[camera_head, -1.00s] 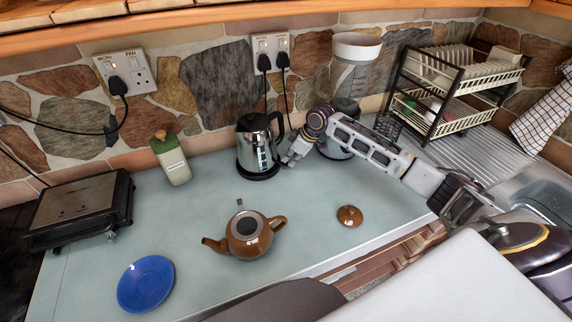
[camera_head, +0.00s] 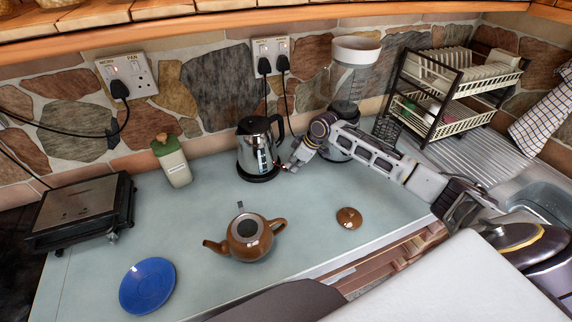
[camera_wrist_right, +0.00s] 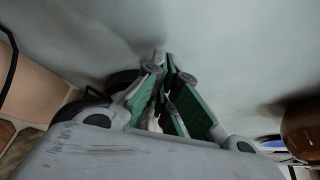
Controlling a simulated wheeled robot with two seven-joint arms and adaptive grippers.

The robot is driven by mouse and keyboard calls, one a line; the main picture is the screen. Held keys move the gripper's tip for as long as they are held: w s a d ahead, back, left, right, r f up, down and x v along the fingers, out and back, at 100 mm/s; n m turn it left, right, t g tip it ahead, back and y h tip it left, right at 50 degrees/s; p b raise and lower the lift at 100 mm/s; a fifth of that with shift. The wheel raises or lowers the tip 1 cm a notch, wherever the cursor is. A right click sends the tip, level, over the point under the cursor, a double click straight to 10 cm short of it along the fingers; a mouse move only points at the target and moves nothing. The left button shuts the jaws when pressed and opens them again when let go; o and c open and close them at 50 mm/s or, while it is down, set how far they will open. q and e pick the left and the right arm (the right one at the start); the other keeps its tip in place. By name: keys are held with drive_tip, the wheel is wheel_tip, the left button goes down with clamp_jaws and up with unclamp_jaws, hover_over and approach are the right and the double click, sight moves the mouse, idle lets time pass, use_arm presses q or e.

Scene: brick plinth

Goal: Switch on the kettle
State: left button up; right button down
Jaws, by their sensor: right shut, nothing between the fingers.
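The kettle (camera_head: 256,150) is silver with a black lid, handle and base. It stands upright at the back of the counter against the stone wall. My right gripper (camera_head: 291,167) is just to the right of the kettle's lower part, near its base; I cannot tell whether it touches. In the right wrist view the fingers of my right gripper (camera_wrist_right: 163,75) are closed together with nothing between them. The kettle's switch is too small or hidden to make out. My left gripper is not in view.
A blender (camera_head: 349,85) stands behind my right arm. A brown teapot (camera_head: 247,238), its lid (camera_head: 349,218) and a blue plate (camera_head: 147,285) lie nearer. A grill (camera_head: 80,212) and a canister (camera_head: 172,161) are left. A dish rack (camera_head: 455,95) is right.

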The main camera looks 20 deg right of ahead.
drive_tip(key=shift+s+d+r+p, duration=0.4)
drive_tip(key=shift+s+d+p, duration=0.3)
drive_tip(key=shift+p, duration=0.2)
drive_tip(key=v, duration=1.2)
idle(0.3)
drive_tip(key=shift+f, duration=0.1)
